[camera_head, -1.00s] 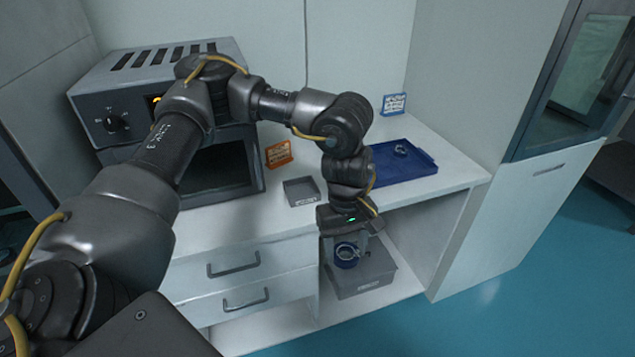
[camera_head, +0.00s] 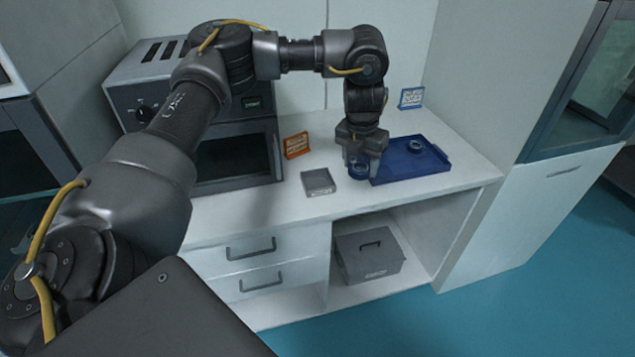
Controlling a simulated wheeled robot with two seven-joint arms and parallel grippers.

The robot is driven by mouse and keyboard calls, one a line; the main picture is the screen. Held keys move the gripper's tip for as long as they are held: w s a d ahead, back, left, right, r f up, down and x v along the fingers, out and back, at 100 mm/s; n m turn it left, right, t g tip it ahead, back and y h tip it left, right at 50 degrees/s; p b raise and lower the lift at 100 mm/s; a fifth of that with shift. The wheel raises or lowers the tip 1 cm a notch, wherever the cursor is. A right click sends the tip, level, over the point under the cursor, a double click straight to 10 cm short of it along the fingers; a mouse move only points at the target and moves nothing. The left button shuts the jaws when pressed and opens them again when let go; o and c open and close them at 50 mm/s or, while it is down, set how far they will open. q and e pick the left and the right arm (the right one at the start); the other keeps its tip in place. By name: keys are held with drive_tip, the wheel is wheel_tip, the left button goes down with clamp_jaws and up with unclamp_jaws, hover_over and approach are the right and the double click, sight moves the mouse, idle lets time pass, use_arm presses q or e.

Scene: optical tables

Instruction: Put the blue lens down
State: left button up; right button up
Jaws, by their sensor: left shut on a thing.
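My left gripper (camera_head: 363,160) points down over the white counter and is shut on the blue lens (camera_head: 359,171), a dark blue ring. The lens is at the left edge of the blue tray (camera_head: 437,165), in front of the counter's middle. Whether it touches the counter or hangs just above it, I cannot tell. A second ring-shaped lens (camera_head: 416,146) lies in the blue tray. My right gripper is not in view.
A small grey tray (camera_head: 318,182) sits left of the lens. An orange sign (camera_head: 297,145) and a blue sign (camera_head: 411,98) stand behind. An oven (camera_head: 235,155) is at the left. A lidded grey box (camera_head: 370,257) stands on the shelf below.

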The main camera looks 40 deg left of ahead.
use_arm(q)
drive_tip(key=shift+w+a+n, duration=0.2)
drive_tip(key=shift+w+n, duration=0.05)
drive_tip(key=shift+n, duration=0.15)
drive_tip(key=shift+a, duration=0.15)
drive_tip(key=p, duration=0.1)
approach(318, 184)
drive_tip(key=d+r, duration=0.2)
drive_tip(key=d, duration=0.2)
drive_tip(key=a+f, duration=0.1)
drive_tip(key=w+a+f+b, duration=0.1)
drive_tip(key=f, duration=0.1)
drive_tip(key=shift+a+f, duration=0.3)
drive_tip(key=shift+f, duration=0.05)
drive_tip(key=shift+a+f, duration=0.3)
drive_tip(key=shift+a, duration=0.05)
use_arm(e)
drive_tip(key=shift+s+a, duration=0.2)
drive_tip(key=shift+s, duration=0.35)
use_arm(q)
drive_tip(key=f, duration=0.4)
drive_tip(key=shift+a+b, duration=0.35)
drive_tip(key=shift+a, duration=0.05)
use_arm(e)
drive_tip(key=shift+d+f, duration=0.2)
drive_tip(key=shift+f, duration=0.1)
